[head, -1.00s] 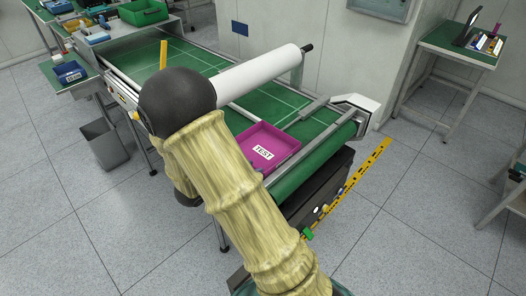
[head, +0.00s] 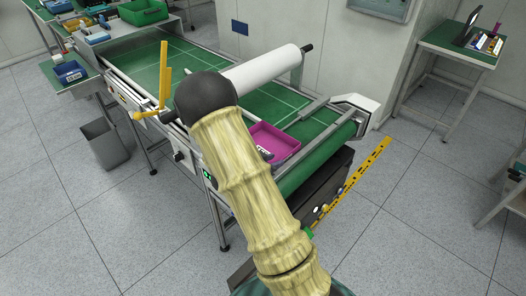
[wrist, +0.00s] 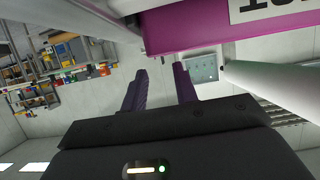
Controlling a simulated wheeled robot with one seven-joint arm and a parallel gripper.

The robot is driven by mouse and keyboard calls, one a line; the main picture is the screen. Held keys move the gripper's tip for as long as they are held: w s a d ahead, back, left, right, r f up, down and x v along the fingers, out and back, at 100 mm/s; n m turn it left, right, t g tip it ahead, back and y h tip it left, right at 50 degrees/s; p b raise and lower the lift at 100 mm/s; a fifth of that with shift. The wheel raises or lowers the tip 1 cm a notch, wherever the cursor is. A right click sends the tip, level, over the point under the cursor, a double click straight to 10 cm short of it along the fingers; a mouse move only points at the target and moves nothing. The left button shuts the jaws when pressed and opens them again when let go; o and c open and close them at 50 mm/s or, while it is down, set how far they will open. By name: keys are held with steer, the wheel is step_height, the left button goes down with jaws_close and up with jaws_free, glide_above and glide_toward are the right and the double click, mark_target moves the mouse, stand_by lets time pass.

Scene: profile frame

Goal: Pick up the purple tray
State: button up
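The purple tray (head: 276,141) lies on the green conveyor near its front right end. My arm covers its left part in the head view. In the wrist view the tray (wrist: 190,30) fills the top right, with part of its white label showing. My gripper (wrist: 160,70) shows two dark fingers standing apart, with nothing between them. The tray's edge is just past the fingertips in that view, and no contact shows. In the head view my gripper is hidden behind my arm.
A white roll (head: 262,69) spans above the conveyor (head: 132,66) behind the tray. A yellow upright (head: 163,75) stands at the conveyor's left side. A grey bin (head: 104,144) stands on the floor at left. A green-topped table (head: 460,44) is at the far right.

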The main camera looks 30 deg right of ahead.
steer(key=x, duration=0.2)
steer(key=p+x, duration=0.1)
steer(key=x, duration=0.2)
steer(key=shift+f, duration=0.35)
steer(key=shift+c, duration=0.2)
jaws_close()
